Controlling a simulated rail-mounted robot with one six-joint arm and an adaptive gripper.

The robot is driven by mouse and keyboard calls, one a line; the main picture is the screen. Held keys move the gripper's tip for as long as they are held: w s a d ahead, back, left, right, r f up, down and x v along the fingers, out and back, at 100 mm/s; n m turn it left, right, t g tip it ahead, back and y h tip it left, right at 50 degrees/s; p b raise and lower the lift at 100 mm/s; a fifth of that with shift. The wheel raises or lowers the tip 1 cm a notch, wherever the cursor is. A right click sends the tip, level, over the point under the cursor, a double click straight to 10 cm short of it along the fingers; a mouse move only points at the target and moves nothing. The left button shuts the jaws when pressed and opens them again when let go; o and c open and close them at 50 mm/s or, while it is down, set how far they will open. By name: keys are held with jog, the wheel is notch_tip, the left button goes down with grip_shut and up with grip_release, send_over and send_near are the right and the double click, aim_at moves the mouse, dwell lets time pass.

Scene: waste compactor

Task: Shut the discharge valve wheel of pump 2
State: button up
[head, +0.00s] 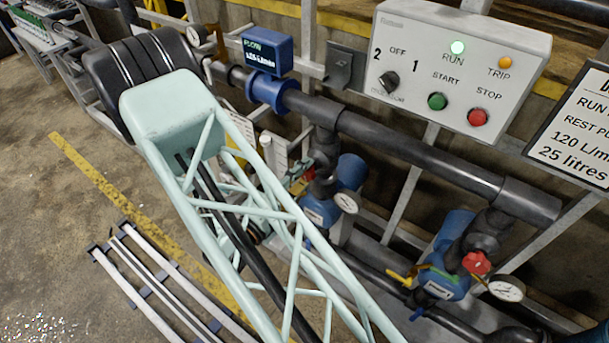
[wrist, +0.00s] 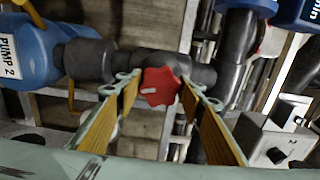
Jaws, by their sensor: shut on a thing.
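The red valve wheel (wrist: 160,86) is in the middle of the wrist view, on a dark grey pipe. My gripper (wrist: 162,88) has its two fingers on either side of the wheel and is shut on it. The blue pump 2 (wrist: 28,52), labelled "PUMP 2", lies left of it in the wrist view. In the head view my gripper is mostly hidden behind my pale green arm, beside a blue pump (head: 350,172). Any turn of the wheel cannot be told from these frames.
Another blue pump with its own red wheel (head: 477,262) and gauge (head: 506,288) stands at the right. A blue flow meter (head: 268,50) sits on the pipe.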

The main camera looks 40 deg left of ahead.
jog(key=m+b, duration=0.2)
jog(key=m, duration=0.3)
jog(key=m+b, duration=0.3)
jog(key=m, duration=0.2)
jog(key=m+b, duration=0.3)
jog(key=m, duration=0.2)
jog(key=shift+f, duration=0.1)
jog(key=m+b, duration=0.8)
jog(key=m, duration=0.2)
jog(key=shift+b, duration=0.4)
jog(key=m+b, duration=0.1)
jog(key=m, duration=0.2)
jog(key=shift+d+m, duration=0.1)
jog(key=shift+m, duration=0.3)
jog(key=m, duration=0.5)
jog(key=shift+m, duration=2.6)
